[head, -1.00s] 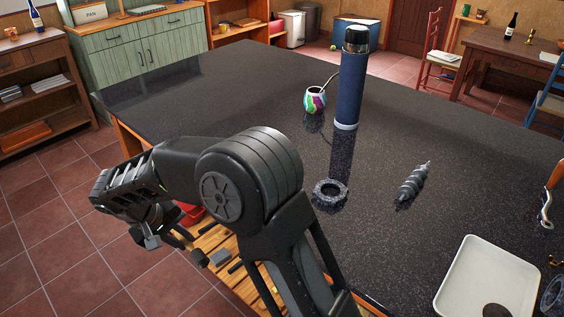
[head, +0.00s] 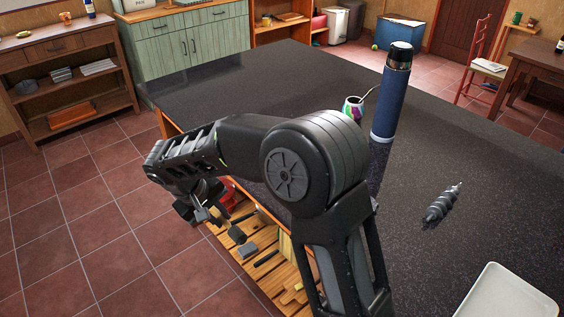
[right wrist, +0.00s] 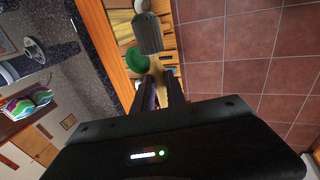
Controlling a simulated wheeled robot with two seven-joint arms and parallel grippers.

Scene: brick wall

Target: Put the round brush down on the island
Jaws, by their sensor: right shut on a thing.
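My right gripper (head: 204,208) hangs off the near left side of the island, over the floor edge and lower than the worktop. It is shut on the round brush (head: 237,233), whose dark round head points away from the jaws. In the right wrist view the brush head (right wrist: 147,33) looks grey, with a pale part between the fingertips (right wrist: 160,88). The island (head: 270,80) has a dark speckled top. My left gripper is not in view.
A blue flask (head: 389,105), a colourful cup (head: 353,108) and a grey spiral part (head: 442,203) stand or lie on the island. A white tray (head: 505,295) is at lower right. Shelf items lie below the top. The island's far left is clear.

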